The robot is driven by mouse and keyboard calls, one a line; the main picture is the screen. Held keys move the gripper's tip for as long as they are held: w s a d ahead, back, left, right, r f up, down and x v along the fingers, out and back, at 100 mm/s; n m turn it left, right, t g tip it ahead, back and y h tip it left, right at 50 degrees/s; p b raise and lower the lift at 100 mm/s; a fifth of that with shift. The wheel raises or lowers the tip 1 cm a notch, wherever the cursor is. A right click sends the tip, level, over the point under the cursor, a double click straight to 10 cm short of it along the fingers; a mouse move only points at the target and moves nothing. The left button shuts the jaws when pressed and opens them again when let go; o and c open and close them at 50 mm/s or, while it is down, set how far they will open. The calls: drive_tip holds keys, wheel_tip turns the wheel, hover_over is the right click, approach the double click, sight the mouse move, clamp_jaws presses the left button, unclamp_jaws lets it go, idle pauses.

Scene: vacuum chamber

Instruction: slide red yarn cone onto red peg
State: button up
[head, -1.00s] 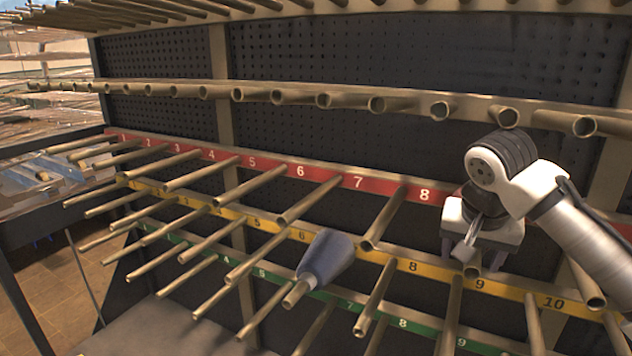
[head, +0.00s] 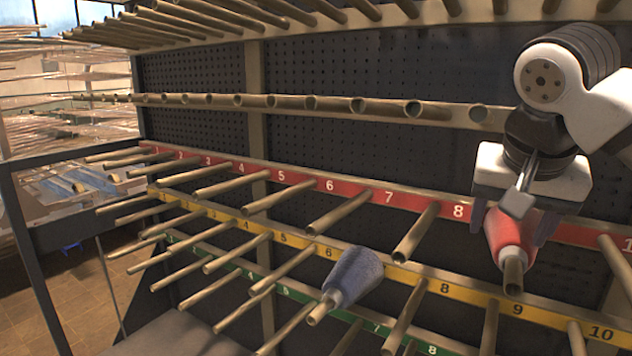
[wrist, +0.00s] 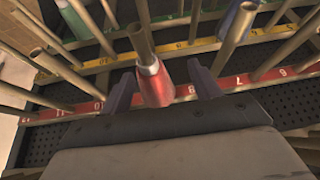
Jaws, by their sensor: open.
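The red yarn cone (head: 508,235) sits around a peg on the red-labelled row, just right of the number 8. The peg's end (head: 513,276) sticks out through the cone's narrow front tip. The cone also shows in the wrist view (wrist: 156,86), with the peg passing through it. My gripper (head: 513,225) is open, with one dark finger on each side of the cone. In the wrist view my gripper (wrist: 164,84) shows gaps between fingers and cone. The cone's wide base is partly hidden by my gripper in the head view.
A blue-grey cone (head: 352,277) sits on a yellow-row peg, lower left of my gripper. Bare pegs project around it from the red, yellow (head: 470,297) and green rows. A rail with peg ends (head: 310,104) runs above. A dark perforated panel stands behind.

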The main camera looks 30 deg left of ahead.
drive_tip(key=w+a+n+t+y, duration=0.1)
drive_tip(key=a+y, duration=0.1)
drive_tip(key=a, duration=0.3)
drive_tip(key=w+a+f+n+y, duration=0.1)
drive_tip(key=a+n+y, duration=0.1)
drive_tip(key=a, duration=0.2)
drive_tip(key=w+a+n+t+y, duration=0.1)
drive_tip(key=a+y, duration=0.1)
drive_tip(key=a, duration=0.3)
drive_tip(key=shift+w+a+f+n+t+b, duration=0.25)
drive_tip(key=shift+w+a+n+t+b, duration=0.05)
drive_tip(key=shift+w+n+b, duration=0.1)
drive_tip(key=shift+s+a+r+n+y+b, duration=0.1)
drive_tip(key=shift+s+a+r+n+y, duration=0.35)
drive_tip(key=shift+s+a+n+y, duration=1.3)
drive_tip(key=shift+w+a+r+n+y+b, duration=0.15)
drive_tip(key=shift+a+r+y, duration=0.6)
drive_tip(key=shift+a, duration=2.25)
drive_tip(key=shift+s+a+r+n+y+b, duration=0.15)
drive_tip(key=shift+s+a+n+y, duration=0.65)
drive_tip(key=shift+a+y, duration=1.2)
drive_tip(key=shift+w+a+h, duration=0.1)
drive_tip(key=shift+a+h, duration=0.2)
drive_tip(key=shift+h, duration=0.1)
